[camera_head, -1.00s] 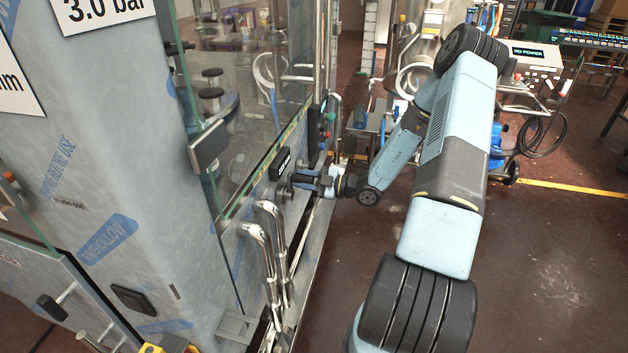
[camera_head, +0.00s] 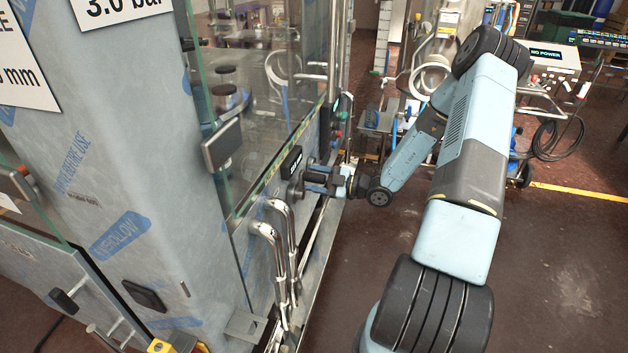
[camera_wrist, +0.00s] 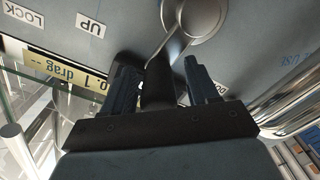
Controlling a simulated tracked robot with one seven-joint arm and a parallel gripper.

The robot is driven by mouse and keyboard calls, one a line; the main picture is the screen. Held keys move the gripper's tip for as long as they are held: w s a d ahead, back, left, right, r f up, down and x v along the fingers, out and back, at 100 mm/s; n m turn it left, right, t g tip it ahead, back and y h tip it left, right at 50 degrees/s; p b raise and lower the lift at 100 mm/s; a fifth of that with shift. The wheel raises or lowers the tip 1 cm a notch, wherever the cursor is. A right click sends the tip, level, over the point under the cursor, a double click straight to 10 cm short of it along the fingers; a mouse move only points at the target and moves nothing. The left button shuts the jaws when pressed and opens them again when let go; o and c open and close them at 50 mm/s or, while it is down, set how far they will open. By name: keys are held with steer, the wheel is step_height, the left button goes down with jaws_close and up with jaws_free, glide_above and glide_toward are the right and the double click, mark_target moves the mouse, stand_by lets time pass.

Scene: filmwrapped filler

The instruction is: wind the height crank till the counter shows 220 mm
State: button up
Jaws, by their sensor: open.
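The height crank (camera_wrist: 205,18) shows in the wrist view, with a round grey hub at the top and an arm running down to a dark handle (camera_wrist: 160,85). My gripper (camera_wrist: 160,82) is open, with one finger on each side of that handle; whether either touches it cannot be told. In the head view my gripper (camera_head: 316,178) is at the crank on the machine's front panel, and the crank is mostly hidden. The counter (camera_head: 291,162) is a small dark display just above it; its digits are too small to read.
Bent metal handles (camera_head: 278,240) stand out from the panel, nearer than the crank. A glass guard (camera_head: 265,100) rises above the panel. The wrist view shows an UP label (camera_wrist: 90,25) and a LOCK label (camera_wrist: 23,13). Open floor (camera_head: 560,260) lies at the right.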

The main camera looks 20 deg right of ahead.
steer(key=shift+s+d, duration=0.2)
steer(key=shift+d, duration=0.15)
steer(key=v, duration=1.3)
